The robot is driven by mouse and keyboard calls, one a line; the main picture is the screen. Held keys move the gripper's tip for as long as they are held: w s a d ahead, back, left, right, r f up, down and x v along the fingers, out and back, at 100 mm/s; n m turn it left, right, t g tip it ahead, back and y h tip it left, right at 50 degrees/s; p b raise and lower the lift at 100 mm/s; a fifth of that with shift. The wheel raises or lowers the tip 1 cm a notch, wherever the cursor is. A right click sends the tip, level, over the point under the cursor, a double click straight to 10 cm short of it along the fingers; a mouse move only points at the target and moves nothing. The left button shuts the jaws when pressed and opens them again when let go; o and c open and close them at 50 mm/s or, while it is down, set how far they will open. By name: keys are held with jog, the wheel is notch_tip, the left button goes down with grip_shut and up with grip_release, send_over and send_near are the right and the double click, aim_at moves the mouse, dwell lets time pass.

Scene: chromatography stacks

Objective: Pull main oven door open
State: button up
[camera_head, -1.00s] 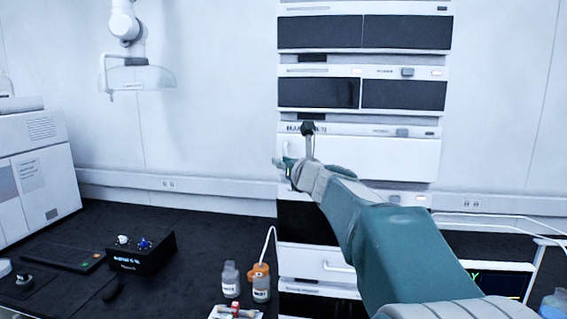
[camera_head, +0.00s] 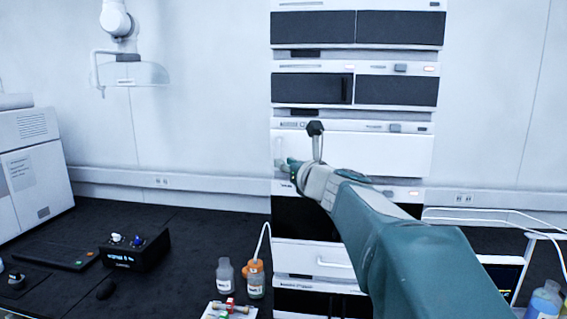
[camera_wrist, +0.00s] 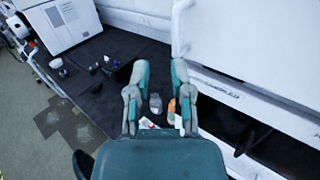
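The main oven door appears to be the plain white panel (camera_head: 380,155) in the middle of the stack, and it looks closed. In the wrist view the white panel (camera_wrist: 250,45) fills the upper right, with a white vertical handle (camera_wrist: 181,22) near its left edge. My gripper (camera_wrist: 160,70) is open, its two teal fingers apart with nothing held between them. The right fingertip is close to the handle's lower end; I cannot tell whether they touch. In the head view my gripper (camera_head: 288,165) is at the panel's left edge, and my arm covers its lower part.
Dark-fronted modules (camera_head: 396,91) stand above the panel, and a lower white drawer (camera_head: 300,255) is below. Bottles (camera_head: 256,285) and a black control box (camera_head: 134,250) stand on the dark bench (camera_head: 190,240) to the left. Thin white tubing (camera_head: 480,212) runs at right.

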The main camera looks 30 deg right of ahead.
jog(key=s, duration=0.7)
jog(key=shift+a, duration=0.3)
dwell(0.3)
notch_tip(320, 180, up, 10)
dwell(0.8)
jog(key=shift+f, duration=0.1)
